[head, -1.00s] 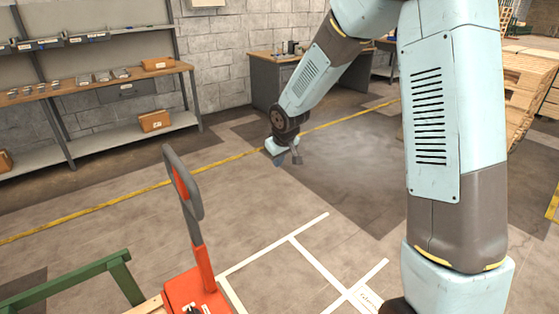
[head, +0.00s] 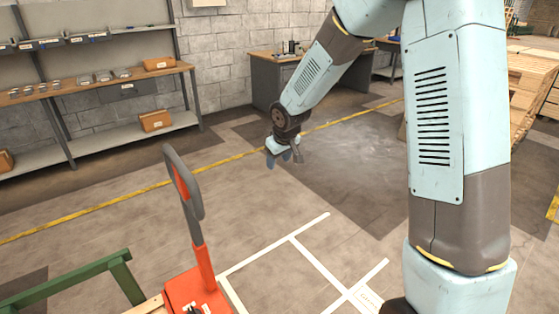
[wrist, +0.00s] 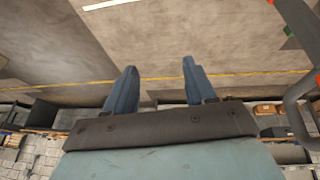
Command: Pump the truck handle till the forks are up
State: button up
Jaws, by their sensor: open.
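The pallet truck's handle (head: 184,190) stands upright, leaning slightly back, at the lower middle of the head view. It has a grey loop grip on a red-orange shaft (head: 203,265). The red truck body (head: 196,293) shows at the bottom edge; the forks are out of view. In the wrist view the grey handle loop (wrist: 297,112) is at the right edge. My gripper (head: 284,160) is open and empty, to the right of the handle and apart from it. Its two blue fingers (wrist: 158,88) show spread in the wrist view.
A green frame (head: 80,280) stands left of the truck. White floor lines (head: 290,240) lie to its right. Shelving (head: 100,90) and a grey desk (head: 275,80) are along the back wall, with stacked wood (head: 530,95) at right. The floor between handle and gripper is clear.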

jog(key=v, duration=1.3)
jog(key=shift+d, duration=0.1)
